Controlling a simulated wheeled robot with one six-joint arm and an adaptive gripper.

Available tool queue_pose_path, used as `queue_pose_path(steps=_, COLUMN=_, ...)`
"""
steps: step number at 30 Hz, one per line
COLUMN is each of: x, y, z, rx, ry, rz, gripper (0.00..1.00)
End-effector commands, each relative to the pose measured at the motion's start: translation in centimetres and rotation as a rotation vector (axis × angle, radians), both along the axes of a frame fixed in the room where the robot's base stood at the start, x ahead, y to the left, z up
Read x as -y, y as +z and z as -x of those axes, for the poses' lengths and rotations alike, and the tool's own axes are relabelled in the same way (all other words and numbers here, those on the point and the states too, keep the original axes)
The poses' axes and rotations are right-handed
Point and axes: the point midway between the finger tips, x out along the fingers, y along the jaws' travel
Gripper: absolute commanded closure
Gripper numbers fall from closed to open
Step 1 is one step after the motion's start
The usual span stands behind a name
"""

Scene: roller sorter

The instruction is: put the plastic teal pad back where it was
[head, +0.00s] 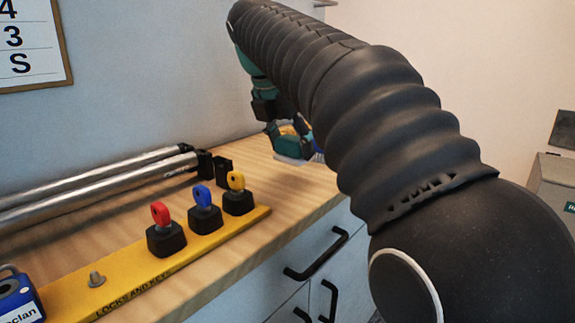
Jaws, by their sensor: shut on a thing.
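My gripper (290,140) hangs low over the far end of the wooden counter, small and partly hidden by my dark arm. It is shut on a small piece with a teal side and a pale lower edge, which looks like the teal pad (291,147). The fingers are also teal and dark, so the border between pad and fingers is hard to tell. A bit of blue shows at its right. I cannot tell whether the piece touches the counter.
Silver rollers (95,183) with black end blocks lie along the wall. A yellow board (125,268) along the counter's front carries red (161,215), blue (203,196) and yellow (236,181) keys in black bases. A blue padlock (18,297) is lower left. Drawers are below.

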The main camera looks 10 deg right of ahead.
Motion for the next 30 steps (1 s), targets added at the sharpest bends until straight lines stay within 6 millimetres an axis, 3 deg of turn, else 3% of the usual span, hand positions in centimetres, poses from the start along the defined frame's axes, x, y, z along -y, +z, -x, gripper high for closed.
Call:
queue_pose_path(steps=12, x=-0.1, y=-4.1, z=-0.3, rx=0.000, ry=-0.001, rz=0.000, gripper=0.62)
queue_pose_path(steps=23, x=-0.1, y=-4.4, z=-0.3, rx=0.000, ry=-0.001, rz=0.000, gripper=0.62)
queue_pose_path(steps=24, x=-0.1, y=-4.4, z=-0.3, rx=0.000, ry=-0.001, rz=0.000, gripper=0.30)
queue_pose_path(steps=27, x=-0.1, y=-4.4, z=-0.3, rx=0.000, ry=-0.001, rz=0.000, gripper=0.09)
queue_pose_path(steps=30, x=-0.1, y=-4.4, z=-0.3, rx=0.000, ry=-0.001, rz=0.000, gripper=0.09)
